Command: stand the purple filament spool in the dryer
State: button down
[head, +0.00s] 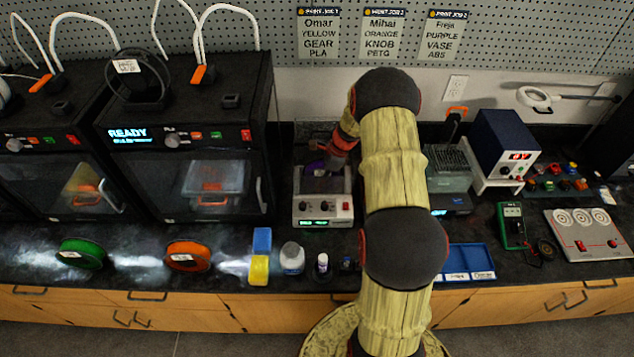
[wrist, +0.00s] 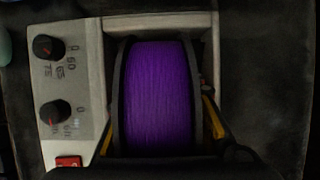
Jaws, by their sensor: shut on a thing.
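The purple filament spool (wrist: 158,95) has dark flanges and stands on edge within the opening of the dryer (wrist: 65,15) in the wrist view. My gripper (wrist: 160,128) is shut on it, with a finger on each flange side. I cannot tell whether the spool rests on the dryer's floor. In the head view, the dryer (head: 322,212) is a grey box with a lit display and knobs, beneath my gripper (head: 335,160). Only a sliver of the purple spool (head: 316,166) shows there; my arm hides part of the dryer.
A green spool (head: 81,254) and an orange spool (head: 188,256) lie at the left front. Bottles (head: 292,258) and yellow and blue blocks (head: 259,268) stand before the dryer. A printer (head: 190,150) is left of it; a blue power supply (head: 505,145) is to the right.

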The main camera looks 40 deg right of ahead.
jog(key=c, duration=1.4)
grip_release()
jog(key=shift+f, duration=0.15)
jog(key=shift+o, duration=0.7)
